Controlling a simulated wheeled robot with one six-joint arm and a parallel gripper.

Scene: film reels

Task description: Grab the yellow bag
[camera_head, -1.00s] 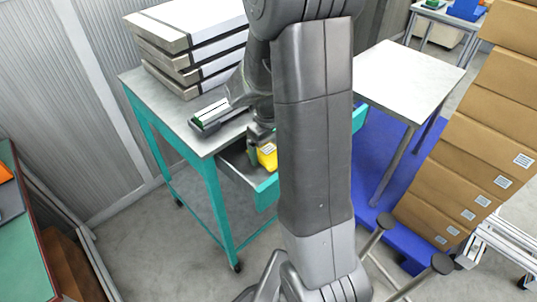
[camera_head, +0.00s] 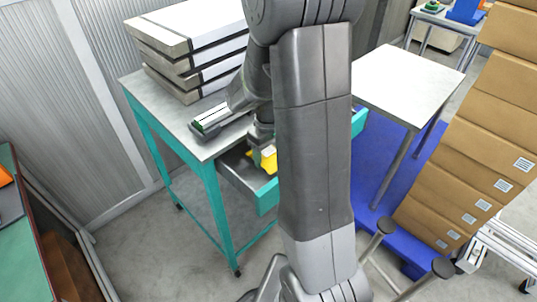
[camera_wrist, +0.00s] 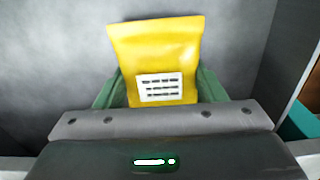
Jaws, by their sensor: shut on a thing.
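The yellow bag (camera_wrist: 160,50) stands up between my gripper's green fingers in the wrist view, with a white printed label facing the camera. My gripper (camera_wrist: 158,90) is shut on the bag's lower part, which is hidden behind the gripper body. In the head view a small yellow part of the bag (camera_head: 269,158) shows at the open drawer (camera_head: 238,172) of the teal cart. My arm hides the rest of the bag and most of the fingers there. I cannot tell whether the bag touches the drawer floor.
Several stacked grey cases (camera_head: 190,50) stand on the cart top (camera_head: 150,90), close to my wrist. A white-topped table (camera_head: 410,85) stands to the right over a blue pallet (camera_head: 370,150). Stacked cardboard boxes (camera_head: 460,175) are at the right.

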